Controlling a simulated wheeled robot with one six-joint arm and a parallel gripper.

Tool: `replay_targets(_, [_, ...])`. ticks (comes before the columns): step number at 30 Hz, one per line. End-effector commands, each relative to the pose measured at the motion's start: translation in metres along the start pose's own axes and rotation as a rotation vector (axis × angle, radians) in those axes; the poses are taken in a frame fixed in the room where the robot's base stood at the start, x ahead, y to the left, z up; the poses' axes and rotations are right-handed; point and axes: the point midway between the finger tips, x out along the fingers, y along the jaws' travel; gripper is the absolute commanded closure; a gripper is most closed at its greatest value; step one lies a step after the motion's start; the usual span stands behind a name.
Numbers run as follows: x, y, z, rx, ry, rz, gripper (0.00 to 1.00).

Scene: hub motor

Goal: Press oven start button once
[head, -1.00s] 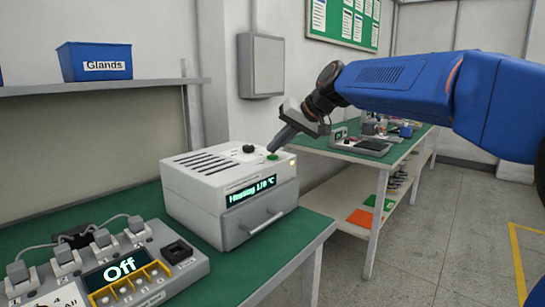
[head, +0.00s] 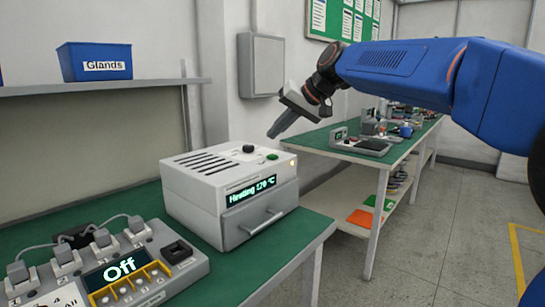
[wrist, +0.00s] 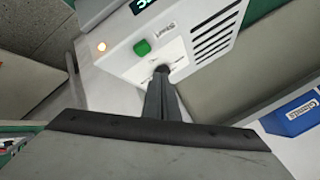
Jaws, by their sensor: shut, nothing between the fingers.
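The oven is a white box (head: 205,190) with slots on top, standing on the green bench. Its display (head: 251,190) reads "Heating 170 °C". The green start button (head: 272,156) is on the oven's top near the right front, beside a black knob (head: 248,149). A small amber lamp (head: 292,162) glows at the corner. In the wrist view the green button (wrist: 142,48) and lit lamp (wrist: 101,46) are both in plain sight.
A second bench (head: 370,150) with devices is behind to the right. Open floor lies at the right.

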Motion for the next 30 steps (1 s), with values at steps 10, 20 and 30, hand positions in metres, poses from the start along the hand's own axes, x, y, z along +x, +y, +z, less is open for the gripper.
replay_targets(10, [-0.012,-0.009,-0.009,0.001,0.000,0.000,1.00])
replay_targets(20, [-0.012,-0.009,-0.009,0.000,0.000,0.000,1.00])
replay_targets(30, [-0.019,-0.002,-0.001,0.002,0.002,0.014,1.00])
